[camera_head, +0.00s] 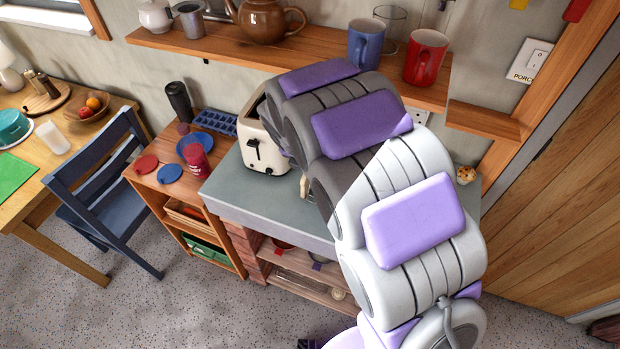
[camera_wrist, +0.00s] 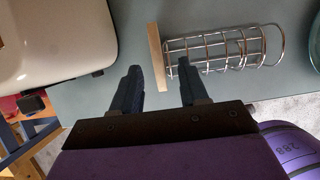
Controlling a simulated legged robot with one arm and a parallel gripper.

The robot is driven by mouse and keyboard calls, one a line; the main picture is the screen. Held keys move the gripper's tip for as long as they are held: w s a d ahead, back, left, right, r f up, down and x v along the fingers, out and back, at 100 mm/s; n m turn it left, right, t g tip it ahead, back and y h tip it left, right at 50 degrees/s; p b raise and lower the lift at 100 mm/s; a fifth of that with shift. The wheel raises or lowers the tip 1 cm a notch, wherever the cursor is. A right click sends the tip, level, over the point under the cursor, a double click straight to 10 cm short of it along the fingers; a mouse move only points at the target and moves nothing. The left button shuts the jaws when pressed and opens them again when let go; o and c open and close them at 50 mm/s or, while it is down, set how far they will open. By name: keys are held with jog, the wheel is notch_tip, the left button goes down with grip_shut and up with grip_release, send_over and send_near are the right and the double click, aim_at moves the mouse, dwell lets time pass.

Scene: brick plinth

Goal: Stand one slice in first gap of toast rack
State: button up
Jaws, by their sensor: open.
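The toast rack (camera_wrist: 222,47) is a silver wire frame with a loop at its right end, lying across the wrist view. A thin tan piece, apparently the slice seen edge-on (camera_wrist: 156,40), stands at the rack's left end. I cannot tell whether it sits within the first gap or just beside it. My gripper (camera_wrist: 158,65) is open, with one dark finger left of the slice and the other right of it, over the rack's end wires. Clear space shows between each finger and the slice.
The cream toaster (camera_head: 262,142) stands left on the grey worktop (camera_head: 245,190); its corner (camera_wrist: 45,40) is close left of my gripper. A teal dish edge (camera_wrist: 315,45) lies right of the rack. A shelf with mugs (camera_head: 366,42) hangs above.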

jog(key=x, duration=0.2)
jog(key=a+b+x, duration=0.1)
jog(key=x, duration=0.1)
jog(key=shift+w+d+f, duration=0.1)
jog(key=shift+w, duration=0.05)
jog(key=shift+w+a+f, duration=0.1)
jog(key=shift+a, duration=0.25)
jog(key=shift+d, duration=0.6)
jog(key=c, duration=0.7)
jog(key=shift+a, duration=0.35)
grip_shut()
